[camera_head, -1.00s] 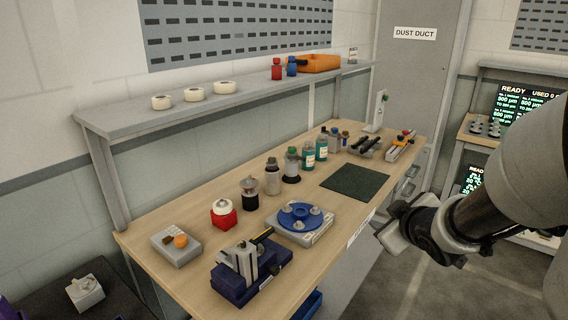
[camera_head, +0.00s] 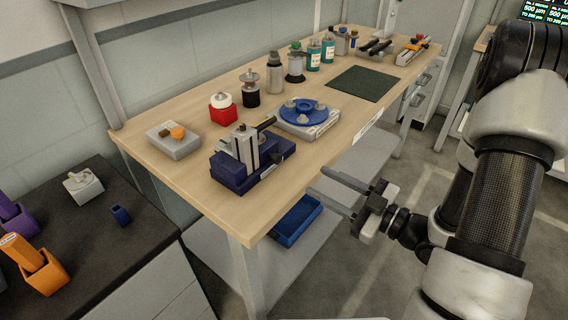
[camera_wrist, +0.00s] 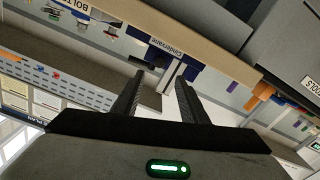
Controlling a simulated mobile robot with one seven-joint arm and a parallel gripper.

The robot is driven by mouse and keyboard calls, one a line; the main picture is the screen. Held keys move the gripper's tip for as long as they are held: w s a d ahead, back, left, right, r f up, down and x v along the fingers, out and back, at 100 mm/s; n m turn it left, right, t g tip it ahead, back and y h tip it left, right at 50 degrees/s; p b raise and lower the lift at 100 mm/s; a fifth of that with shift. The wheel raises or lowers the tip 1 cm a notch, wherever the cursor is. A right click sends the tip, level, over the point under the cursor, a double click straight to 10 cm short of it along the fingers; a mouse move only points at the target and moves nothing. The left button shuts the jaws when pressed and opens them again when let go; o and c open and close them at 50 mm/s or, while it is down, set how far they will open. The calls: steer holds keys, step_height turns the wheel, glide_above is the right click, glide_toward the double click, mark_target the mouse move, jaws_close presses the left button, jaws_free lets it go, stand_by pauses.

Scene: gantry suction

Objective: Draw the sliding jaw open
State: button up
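A small vise-like fixture with a dark blue base (camera_head: 257,172) and upright grey jaws (camera_head: 241,148) stands at the near edge of the wooden bench. I cannot tell the gap between the jaws. My gripper (camera_head: 319,182) is to the right of the fixture, off the bench's front edge and apart from it. Its two fingers point left, spread and empty.
A blue turntable (camera_head: 303,112) stands just behind the fixture. A grey box with an orange knob (camera_head: 175,143) and a red block (camera_head: 222,114) stand to its left. A blue bin (camera_head: 297,222) sits on the lower shelf. A dark side table (camera_head: 105,240) is at left.

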mark_target(280, 161)
steer(key=x, duration=1.2)
steer(key=shift+w, duration=0.1)
steer(key=shift+b, duration=0.3)
jaws_close()
